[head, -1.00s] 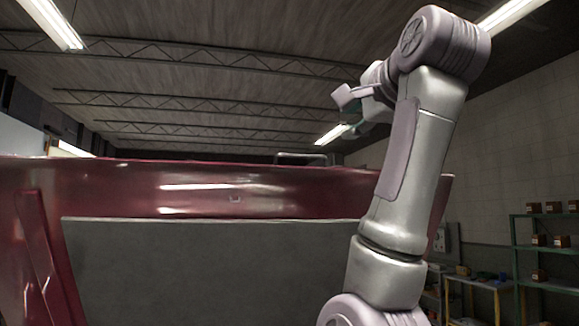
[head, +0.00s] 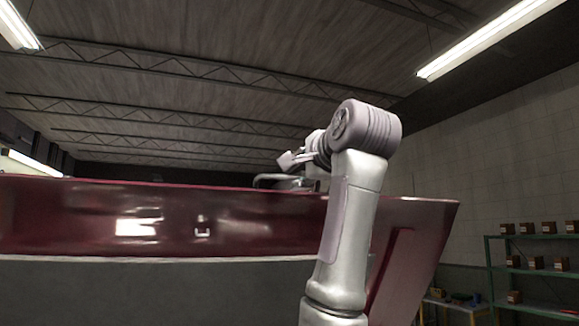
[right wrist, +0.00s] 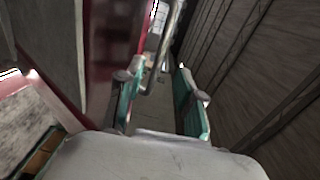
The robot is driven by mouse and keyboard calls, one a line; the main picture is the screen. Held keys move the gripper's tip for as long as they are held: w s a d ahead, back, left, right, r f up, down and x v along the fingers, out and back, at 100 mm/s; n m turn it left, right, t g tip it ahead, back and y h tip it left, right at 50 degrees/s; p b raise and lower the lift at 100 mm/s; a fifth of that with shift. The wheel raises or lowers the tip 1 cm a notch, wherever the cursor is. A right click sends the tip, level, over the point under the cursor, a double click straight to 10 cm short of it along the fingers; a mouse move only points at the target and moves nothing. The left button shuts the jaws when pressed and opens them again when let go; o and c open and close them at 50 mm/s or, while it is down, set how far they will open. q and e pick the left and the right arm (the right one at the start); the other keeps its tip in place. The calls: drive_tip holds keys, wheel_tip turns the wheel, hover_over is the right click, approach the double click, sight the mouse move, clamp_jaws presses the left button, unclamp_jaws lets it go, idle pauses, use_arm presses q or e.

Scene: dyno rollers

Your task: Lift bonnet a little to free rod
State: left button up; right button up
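The bonnet (head: 80,222) is a dark red raised panel with a grey inner face, spanning the lower head view. My right arm rises in front of it. My right gripper (head: 292,162) is small and partly hidden there, near the bonnet's top edge. In the right wrist view its two teal fingers (right wrist: 159,102) are spread with a gap between them, and nothing is held. The bonnet's red side (right wrist: 108,45) is left of the fingers. A bent grey metal bar (right wrist: 168,45) lies beyond the gap. I cannot tell whether it is the rod. My left gripper is not in view.
A green shelf unit (head: 534,271) with several small brown boxes stands at the right. A yellow-framed table (head: 447,305) with small items is at the lower right. The space above the bonnet is open up to the ceiling beams.

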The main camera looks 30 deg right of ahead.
sight(291, 178)
drive_tip(key=p+x, duration=0.2)
drive_tip(key=x, duration=0.4)
drive_tip(key=shift+w+d+p, duration=0.1)
drive_tip(key=shift+w+p, duration=0.3)
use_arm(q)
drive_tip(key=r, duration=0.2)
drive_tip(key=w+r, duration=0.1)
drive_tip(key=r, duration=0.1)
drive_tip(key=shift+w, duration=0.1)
use_arm(e)
drive_tip(key=shift+f, duration=0.1)
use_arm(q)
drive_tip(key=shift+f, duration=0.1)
use_arm(e)
drive_tip(key=shift+w, duration=0.1)
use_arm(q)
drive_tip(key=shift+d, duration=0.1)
use_arm(e)
clamp_jaws()
